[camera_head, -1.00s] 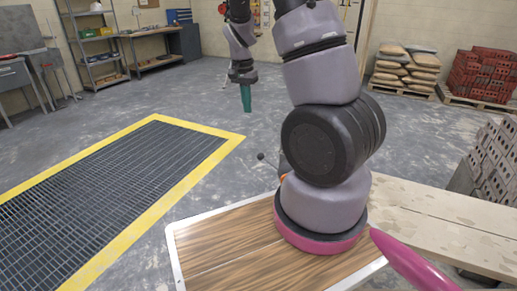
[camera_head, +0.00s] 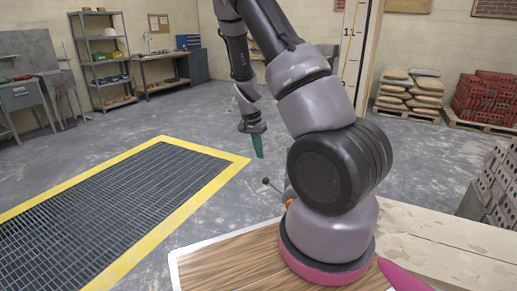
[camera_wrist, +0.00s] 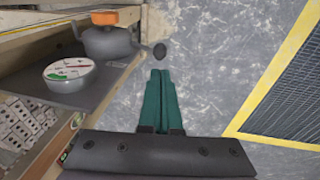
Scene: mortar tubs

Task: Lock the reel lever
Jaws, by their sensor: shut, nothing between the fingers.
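The lever has a dark ball knob (camera_wrist: 160,51) on a thin rod. The rod joins a dark grey rounded body (camera_wrist: 108,42) with an orange cap (camera_wrist: 104,18), which I take to be the reel. In the head view the knob (camera_head: 266,181) stands out to the left of my arm, with a bit of orange (camera_head: 289,203) beside it; my arm hides most of the body. My gripper (camera_head: 259,155) has teal fingers pointing down, apart from the knob and above it in the picture. In the wrist view the shut, empty fingertips (camera_wrist: 160,73) lie just below the knob in the picture.
Perforated bricks (camera_wrist: 22,122) lie at the left. A yellow-edged floor grate (camera_head: 120,210) lies left. Open floor lies between grate and bench.

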